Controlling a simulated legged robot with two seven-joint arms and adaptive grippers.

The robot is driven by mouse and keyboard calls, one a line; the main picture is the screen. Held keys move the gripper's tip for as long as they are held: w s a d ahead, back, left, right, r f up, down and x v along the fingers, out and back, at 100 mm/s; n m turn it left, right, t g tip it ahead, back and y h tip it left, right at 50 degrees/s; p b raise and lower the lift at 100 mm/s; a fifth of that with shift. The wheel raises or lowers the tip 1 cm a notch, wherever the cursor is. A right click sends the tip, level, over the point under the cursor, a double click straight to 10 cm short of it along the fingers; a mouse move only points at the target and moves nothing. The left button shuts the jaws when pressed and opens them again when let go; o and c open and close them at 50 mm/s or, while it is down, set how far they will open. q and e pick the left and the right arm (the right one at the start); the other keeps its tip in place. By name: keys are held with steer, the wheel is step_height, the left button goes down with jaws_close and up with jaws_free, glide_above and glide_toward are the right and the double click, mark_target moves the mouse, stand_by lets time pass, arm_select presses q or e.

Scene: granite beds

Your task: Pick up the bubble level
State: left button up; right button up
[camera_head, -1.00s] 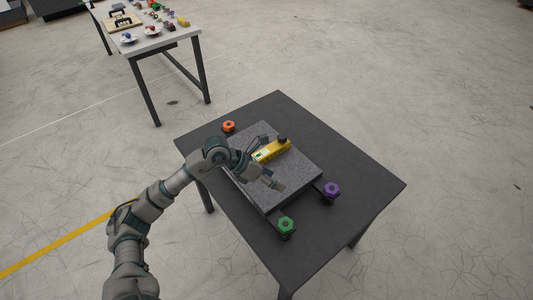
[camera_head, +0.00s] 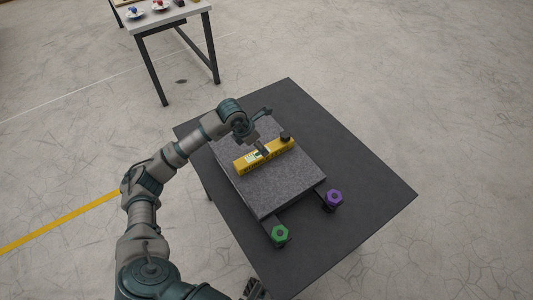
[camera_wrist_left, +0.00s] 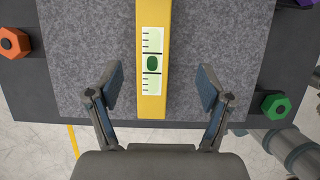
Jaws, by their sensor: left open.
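The bubble level (camera_head: 246,164) is a long yellow bar lying flat on the speckled grey granite plate (camera_head: 275,188). In the wrist view the level (camera_wrist_left: 152,105) runs upright through the middle, its pale window and green vial facing up. My left gripper (camera_head: 262,149) is above the level and hides part of it in the head view. In the wrist view its fingers (camera_wrist_left: 160,88) are open, one on each side of the bar with gaps to both. The level's far end runs out of the wrist view.
The plate rests on a dark table (camera_head: 365,200) with bare surface to the right. A green knob (camera_head: 280,235) and a purple knob (camera_head: 334,198) stand at its near corners; an orange knob (camera_wrist_left: 13,43) shows in the wrist view. A black piece (camera_head: 285,137) is by the level's far end.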

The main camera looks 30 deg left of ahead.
mark_target(260, 154)
arm_select(q)
steer(key=x, duration=0.3)
steer(key=shift+w+a+f, duration=0.15)
steer(key=shift+a+f, duration=0.1)
steer(key=shift+w+a+f, duration=0.15)
steer(key=shift+a+f, duration=0.05)
steer(key=shift+f, duration=0.3)
steer(key=x, duration=0.4)
steer(key=shift+w+d+f+b, duration=0.25)
steer(key=shift+w+b, duration=0.05)
steer(key=shift+b, duration=0.05)
steer(key=shift+w+d+f, duration=0.1)
steer(key=shift+f, duration=0.05)
arm_select(e)
steer(key=r, duration=0.1)
steer(key=w+r, duration=0.1)
steer(key=shift+a+r, duration=0.1)
steer(key=shift+r, duration=0.2)
arm_select(q)
steer(key=shift+c, duration=1.2)
steer(key=shift+a, duration=0.3)
steer(key=c, duration=1.2)
steer(key=shift+d, duration=0.1)
jaws_close()
arm_select(e)
steer(key=shift+s+a+f, duration=0.1)
steer(key=shift+s+a, duration=0.05)
steer(key=shift+s, duration=0.1)
